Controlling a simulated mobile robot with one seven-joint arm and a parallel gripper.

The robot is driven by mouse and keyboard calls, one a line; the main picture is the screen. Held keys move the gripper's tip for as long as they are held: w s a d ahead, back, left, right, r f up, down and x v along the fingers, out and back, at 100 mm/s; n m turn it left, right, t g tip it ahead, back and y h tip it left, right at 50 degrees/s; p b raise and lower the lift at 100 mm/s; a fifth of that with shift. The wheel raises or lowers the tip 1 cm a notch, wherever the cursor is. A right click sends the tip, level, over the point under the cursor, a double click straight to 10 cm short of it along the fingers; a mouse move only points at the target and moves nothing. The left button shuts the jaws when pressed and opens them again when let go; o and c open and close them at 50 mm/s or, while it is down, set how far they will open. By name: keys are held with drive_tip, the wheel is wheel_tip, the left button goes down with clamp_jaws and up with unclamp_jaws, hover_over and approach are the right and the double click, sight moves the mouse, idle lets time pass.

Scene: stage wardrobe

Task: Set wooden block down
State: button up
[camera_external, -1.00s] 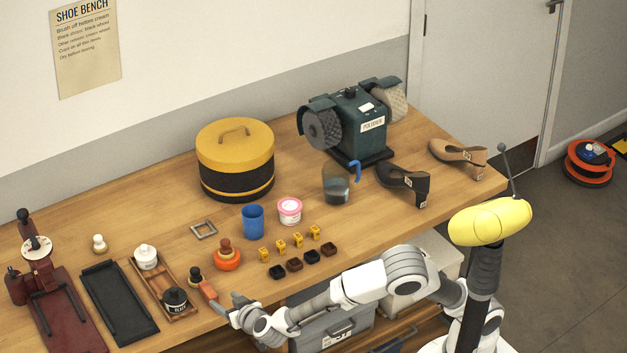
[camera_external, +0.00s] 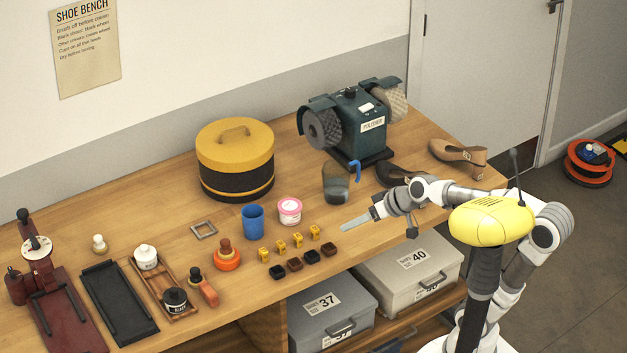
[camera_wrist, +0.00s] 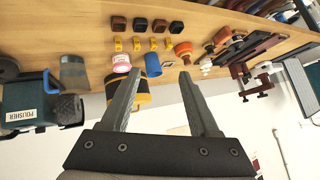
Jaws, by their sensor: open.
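A reddish-brown block (camera_external: 209,292), which I take to be the wooden block, is on the bench at the right edge of a small wooden tray (camera_external: 185,315). Whether it rests on the tray's rim or beside it is unclear. My gripper (camera_external: 347,224) is well to the right of it, above the bench's front edge near the dark shoe. In the wrist view my gripper (camera_wrist: 161,74) shows two spread fingers with nothing between them. The block is too small there to pick out surely.
The polisher (camera_external: 350,120), a clear jug (camera_external: 336,186) and dark shoe (camera_external: 398,175) are near my gripper. Grey boxes (camera_external: 333,311) sit below.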

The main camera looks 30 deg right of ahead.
drive_tip(key=s+d+f+m+g+h, duration=0.1)
drive_tip(key=s+d+f+h, duration=0.1)
drive_tip(key=s+d, duration=0.4)
drive_tip(key=s+d+f+g+h, duration=0.1)
drive_tip(key=s+d+f+h, duration=0.1)
drive_tip(key=s+d, duration=0.4)
drive_tip(key=shift+d+f+m+h, duration=0.4)
drive_tip(key=shift+d+f, duration=0.05)
drive_tip(key=shift+f, duration=0.05)
wheel_tip(320, 180, up, 14)
drive_tip(key=p, duration=1.3)
drive_tip(key=shift+p, duration=0.35)
